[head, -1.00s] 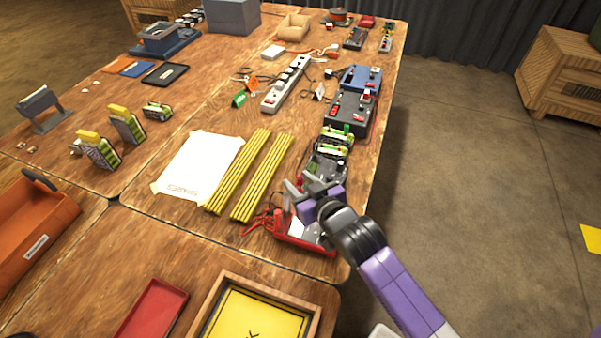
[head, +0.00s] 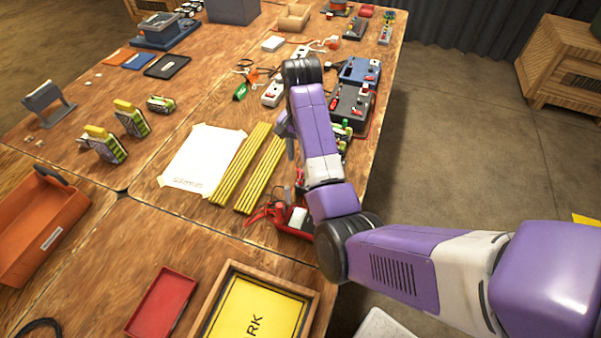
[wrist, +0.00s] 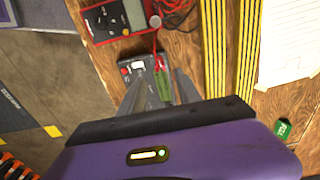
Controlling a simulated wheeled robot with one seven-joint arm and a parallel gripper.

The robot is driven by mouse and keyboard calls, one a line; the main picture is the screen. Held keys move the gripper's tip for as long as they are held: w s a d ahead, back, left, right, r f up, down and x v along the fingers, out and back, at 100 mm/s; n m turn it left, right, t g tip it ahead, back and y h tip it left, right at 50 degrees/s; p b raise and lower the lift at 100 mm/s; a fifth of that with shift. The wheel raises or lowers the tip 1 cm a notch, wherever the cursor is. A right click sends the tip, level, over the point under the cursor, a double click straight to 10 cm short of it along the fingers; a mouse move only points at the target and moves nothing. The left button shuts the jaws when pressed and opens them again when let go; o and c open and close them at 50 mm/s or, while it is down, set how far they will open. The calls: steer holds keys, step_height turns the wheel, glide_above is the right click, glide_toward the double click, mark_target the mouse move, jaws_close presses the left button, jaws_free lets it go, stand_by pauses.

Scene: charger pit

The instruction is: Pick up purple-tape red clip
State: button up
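I cannot make out a red clip with purple tape in either view. In the wrist view, a dark grey box (wrist: 134,68) with a red switch lies between and beyond my gripper's fingertips (wrist: 154,84). A thin red lead runs to this box, and a green piece (wrist: 163,86) sits at its right side, close to the right finger. In the head view my gripper (head: 286,136) is over the right part of the table, mostly hidden behind my purple arm.
A red-framed meter (wrist: 106,20) with red leads lies beside the grey box. Yellow-black strips (head: 246,165) and a taped white sheet (head: 200,157) lie to the left. A blue box (head: 361,72) and a white power strip (head: 273,94) are farther back. The table's right edge is near.

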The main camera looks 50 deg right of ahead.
mark_target(301, 172)
step_height(301, 172, down, 2)
steer(key=shift+f+b, duration=0.15)
steer(key=shift+b, duration=0.3)
steer(key=shift+a+f+p, duration=0.1)
steer(key=shift+f+p, duration=0.55)
steer(key=shift+f, duration=1.85)
jaws_close()
